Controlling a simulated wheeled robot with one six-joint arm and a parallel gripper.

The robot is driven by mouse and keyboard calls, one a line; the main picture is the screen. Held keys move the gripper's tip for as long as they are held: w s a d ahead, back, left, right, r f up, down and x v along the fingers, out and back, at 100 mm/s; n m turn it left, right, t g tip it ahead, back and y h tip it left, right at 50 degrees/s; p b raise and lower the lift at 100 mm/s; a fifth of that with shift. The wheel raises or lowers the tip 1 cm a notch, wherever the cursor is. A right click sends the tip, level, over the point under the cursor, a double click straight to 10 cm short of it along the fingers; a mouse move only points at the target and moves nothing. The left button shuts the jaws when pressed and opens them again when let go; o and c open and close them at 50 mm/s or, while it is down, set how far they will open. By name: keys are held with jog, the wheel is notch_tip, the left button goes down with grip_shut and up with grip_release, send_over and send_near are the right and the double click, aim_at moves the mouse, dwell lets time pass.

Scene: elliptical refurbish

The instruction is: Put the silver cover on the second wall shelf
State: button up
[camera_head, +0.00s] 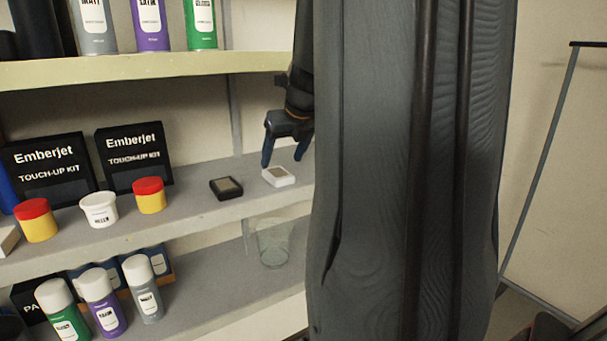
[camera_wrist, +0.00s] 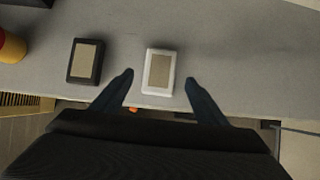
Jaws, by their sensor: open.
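A small white-edged cover with a tan middle (camera_head: 278,177) lies flat on the middle wall shelf (camera_head: 195,217), near its right end. It is the lightest cover in view, and I cannot tell for sure that it is silver. It also shows in the wrist view (camera_wrist: 159,71). My gripper (camera_head: 285,158) is open above the shelf at this cover. In the wrist view its two blue fingers (camera_wrist: 159,84) are apart, one on each side of the cover's near end, with nothing held between them. A similar black cover (camera_head: 226,188) lies to its left, also in the wrist view (camera_wrist: 86,61).
Red-lidded yellow jars (camera_head: 149,195), a white tub (camera_head: 99,209) and black Emberjet boxes (camera_head: 134,157) stand left on the same shelf. Spray cans (camera_head: 150,24) fill the upper shelf. The lower shelf holds more cans (camera_head: 142,288) and a clear cup (camera_head: 273,243). My arm hides the right.

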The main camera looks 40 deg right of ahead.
jog(key=s+a+b, duration=0.3)
jog(key=s, duration=0.9)
jog(key=a+f+m+g+y, duration=0.1)
jog(key=a+f+m+g, duration=0.1)
jog(key=a+f+m, duration=0.9)
jog(key=a+f+m+g, duration=0.3)
jog(key=a+f+m, duration=0.7)
jog(key=a+m, duration=0.7)
jog(key=shift+s+a+f+m+y, duration=0.15)
jog(key=shift+a+f+m+y, duration=0.2)
jog(key=shift+m, duration=2.15)
